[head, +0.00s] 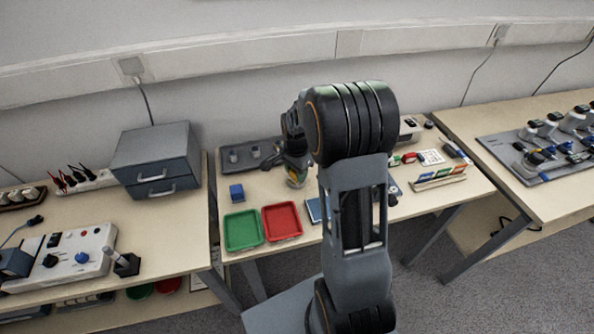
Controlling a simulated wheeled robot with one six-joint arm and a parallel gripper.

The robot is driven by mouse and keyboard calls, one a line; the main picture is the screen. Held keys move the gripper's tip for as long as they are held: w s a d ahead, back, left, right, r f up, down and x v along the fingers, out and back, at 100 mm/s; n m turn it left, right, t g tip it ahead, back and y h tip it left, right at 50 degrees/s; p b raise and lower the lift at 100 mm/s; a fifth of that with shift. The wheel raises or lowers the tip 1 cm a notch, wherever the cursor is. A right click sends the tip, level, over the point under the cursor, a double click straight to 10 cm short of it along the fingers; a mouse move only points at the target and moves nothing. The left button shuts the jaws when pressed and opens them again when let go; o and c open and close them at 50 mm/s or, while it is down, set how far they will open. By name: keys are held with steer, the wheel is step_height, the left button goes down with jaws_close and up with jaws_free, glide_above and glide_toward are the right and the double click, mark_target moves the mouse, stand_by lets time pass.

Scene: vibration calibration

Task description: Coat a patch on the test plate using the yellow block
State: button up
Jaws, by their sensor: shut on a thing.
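My gripper (295,172) is over the middle table, left of my large dark arm link. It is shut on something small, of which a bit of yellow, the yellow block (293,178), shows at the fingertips. The contact is too small to see clearly. A flat blue plate (314,211) lies on the table below and right of the gripper, partly hidden by my arm. I cannot tell whether it is the test plate.
A green tray (243,246) and a red tray (282,236) lie at the table's front. A blue block (236,192) stands behind them. A grey rack (248,156) is at the back. A grey drawer unit (156,160) stands on the left table. My arm hides the table's middle.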

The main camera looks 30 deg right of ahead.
steer(key=shift+r+p, duration=2.8)
steer(key=shift+r, duration=0.7)
